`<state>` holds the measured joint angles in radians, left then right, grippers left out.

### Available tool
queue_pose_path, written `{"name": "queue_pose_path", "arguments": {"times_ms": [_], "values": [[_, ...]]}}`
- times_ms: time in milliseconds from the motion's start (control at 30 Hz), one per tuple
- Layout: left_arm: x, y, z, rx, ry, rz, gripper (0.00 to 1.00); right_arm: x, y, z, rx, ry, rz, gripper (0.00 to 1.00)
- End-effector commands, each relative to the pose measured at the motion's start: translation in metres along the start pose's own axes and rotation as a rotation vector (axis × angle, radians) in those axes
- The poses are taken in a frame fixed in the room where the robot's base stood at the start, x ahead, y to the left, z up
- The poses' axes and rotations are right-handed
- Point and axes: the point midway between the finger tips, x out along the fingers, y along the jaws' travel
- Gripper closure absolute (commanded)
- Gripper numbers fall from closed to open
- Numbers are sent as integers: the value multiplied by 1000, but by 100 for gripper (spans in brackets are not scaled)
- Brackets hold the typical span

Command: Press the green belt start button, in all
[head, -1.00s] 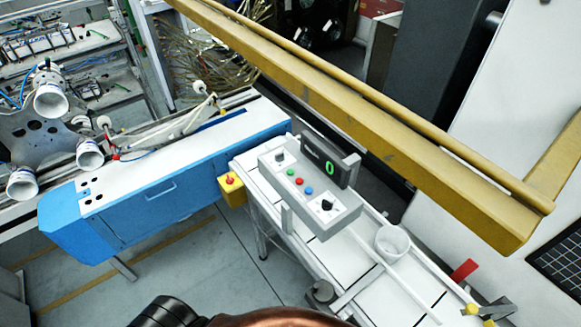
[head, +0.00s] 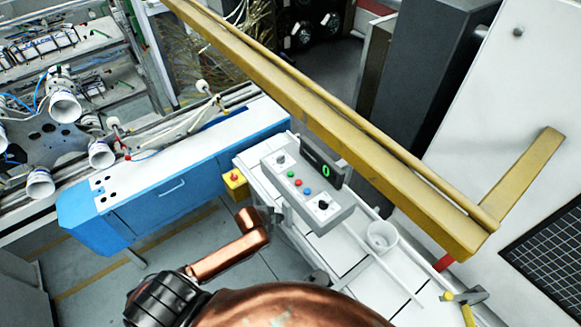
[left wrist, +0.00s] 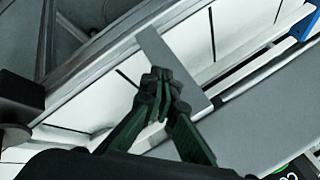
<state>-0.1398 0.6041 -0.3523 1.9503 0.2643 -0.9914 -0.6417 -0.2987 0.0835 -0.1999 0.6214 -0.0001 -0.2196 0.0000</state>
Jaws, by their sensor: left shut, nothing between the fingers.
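The green button (head: 290,174) sits on the sloped top of the grey control box (head: 338,212), beside a red button (head: 298,183) and a blue button (head: 307,191). A black knob (head: 323,204) is on the same panel. My left gripper (head: 275,214) is at the near left side of the box, lower in the picture than the green button and apart from it. In the left wrist view its fingers (left wrist: 160,82) are shut and empty, in front of a grey strip. The green button does not show there. My right gripper is not in view.
A display (head: 324,163) showing a green 0 stands behind the buttons. A white cup (head: 382,236) is on the belt to the right. A yellow box with a red button (head: 234,179) is at the left. A yellow beam (head: 340,125) runs behind the panel.

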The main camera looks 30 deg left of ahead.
Motion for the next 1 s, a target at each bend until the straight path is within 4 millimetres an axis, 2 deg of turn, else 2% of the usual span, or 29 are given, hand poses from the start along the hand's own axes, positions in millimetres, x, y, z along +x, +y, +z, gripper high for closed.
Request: {"name": "queue_pose_path", "arguments": {"times_ms": [33,100,433,500,667,900,1000], "values": [[-23,-14,-17,52,18,-6,100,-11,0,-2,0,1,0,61],[-44,-26,-36,118,37,-11,100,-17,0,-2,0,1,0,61],[-132,-56,-100,381,104,-28,100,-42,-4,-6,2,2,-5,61],[-122,-74,-100,504,105,-46,100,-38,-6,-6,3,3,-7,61],[-122,-120,-105,793,109,-92,100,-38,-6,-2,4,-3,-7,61],[-137,-206,-96,1206,63,-166,100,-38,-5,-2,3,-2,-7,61],[-145,-228,-92,1303,45,-185,100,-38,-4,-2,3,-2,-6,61]]}}
